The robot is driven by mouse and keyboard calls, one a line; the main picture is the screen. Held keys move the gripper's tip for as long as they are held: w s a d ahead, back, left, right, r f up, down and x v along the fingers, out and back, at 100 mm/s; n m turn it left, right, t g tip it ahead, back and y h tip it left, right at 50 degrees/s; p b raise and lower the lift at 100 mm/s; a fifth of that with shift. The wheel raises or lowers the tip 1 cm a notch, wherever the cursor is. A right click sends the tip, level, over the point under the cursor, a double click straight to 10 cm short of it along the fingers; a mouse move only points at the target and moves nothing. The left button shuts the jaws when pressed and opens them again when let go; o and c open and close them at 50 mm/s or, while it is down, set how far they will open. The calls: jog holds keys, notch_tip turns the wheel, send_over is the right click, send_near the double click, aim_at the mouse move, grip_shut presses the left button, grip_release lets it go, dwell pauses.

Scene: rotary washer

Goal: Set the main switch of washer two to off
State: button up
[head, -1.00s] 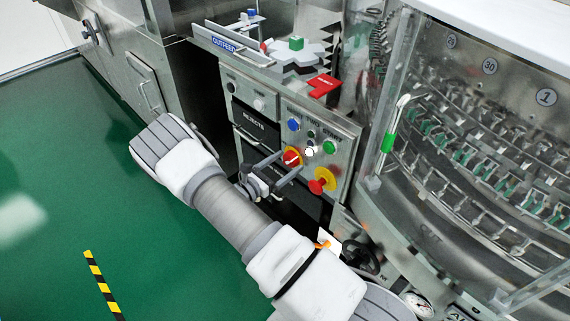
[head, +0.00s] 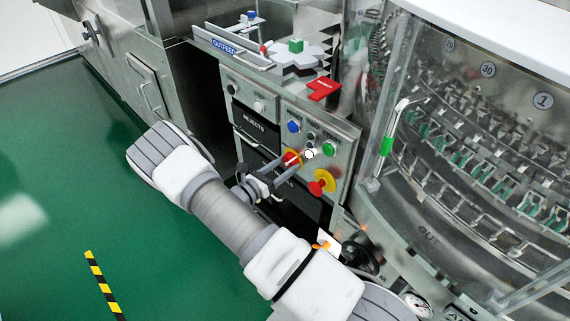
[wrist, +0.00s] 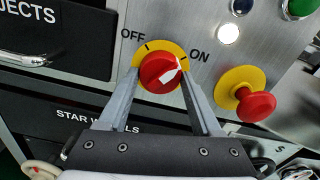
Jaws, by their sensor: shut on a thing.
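The main switch is a red rotary knob (wrist: 160,72) on a yellow plate, set in a grey steel panel (wrist: 200,75). It carries OFF at its upper left and ON at its right. Its white mark points up and right, towards ON. My gripper (wrist: 158,80) is shut on the knob, with one finger on each side. In the head view the knob (head: 290,157) is partly hidden behind my gripper (head: 293,162). No washer number shows on this panel.
A red mushroom button (wrist: 256,106) on a yellow plate sits close to the right of the knob. A white lit button (wrist: 228,33), a green button (head: 329,148) and a blue button (head: 293,126) sit above. The REJECTS drawer (wrist: 50,35) is at the left.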

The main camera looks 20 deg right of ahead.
jog(key=n+p, duration=0.1)
jog(key=n, duration=0.3)
jog(key=shift+r+p, duration=0.1)
jog(key=shift+p, duration=0.2)
jog(key=n+p, duration=0.1)
jog(key=n, duration=0.3)
jog(key=shift+s, duration=0.1)
jog(key=n, duration=0.3)
jog(key=shift+n+p, duration=0.35)
jog(key=shift+n, duration=0.05)
jog(key=shift+n+p, duration=0.3)
jog(key=shift+n, duration=1.5)
jog(key=o, duration=1.4)
jog(key=shift+c, duration=0.2)
jog(key=shift+a, duration=0.1)
jog(key=p+v, duration=0.1)
jog(key=v, duration=1.6)
jog(key=shift+s+a, duration=0.1)
